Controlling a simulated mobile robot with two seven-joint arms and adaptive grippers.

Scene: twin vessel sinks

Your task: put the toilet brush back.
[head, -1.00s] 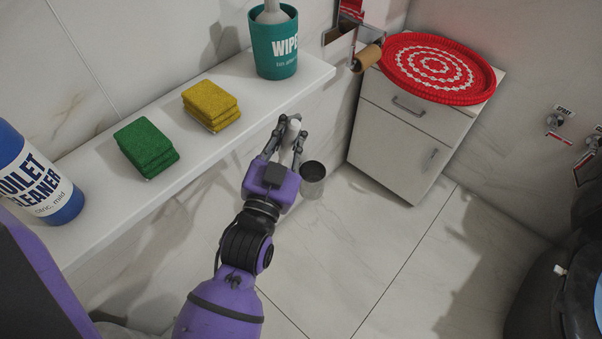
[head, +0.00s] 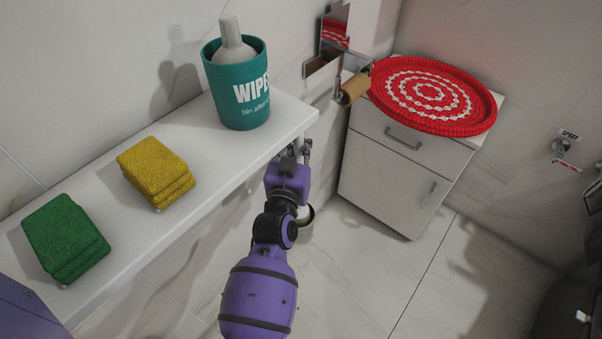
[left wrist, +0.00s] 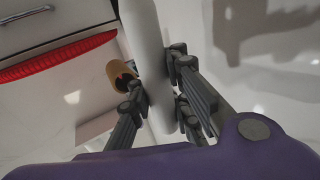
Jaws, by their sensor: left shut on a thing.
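My left gripper (head: 303,152) is low by the wall, just past the right end of the white shelf. In the left wrist view it (left wrist: 160,92) is shut on a smooth pale rod, which I take to be the toilet brush's handle (left wrist: 147,40). The brush head is hidden. In the head view the brush is mostly hidden behind my fingers. A round metal cup (head: 305,214), likely the brush holder, stands on the floor, mostly covered by my left arm. My right gripper is not in view.
The shelf (head: 110,205) carries green sponges (head: 65,238), yellow sponges (head: 156,172) and a teal wipes tub (head: 240,105). The floor right of my arm is clear.

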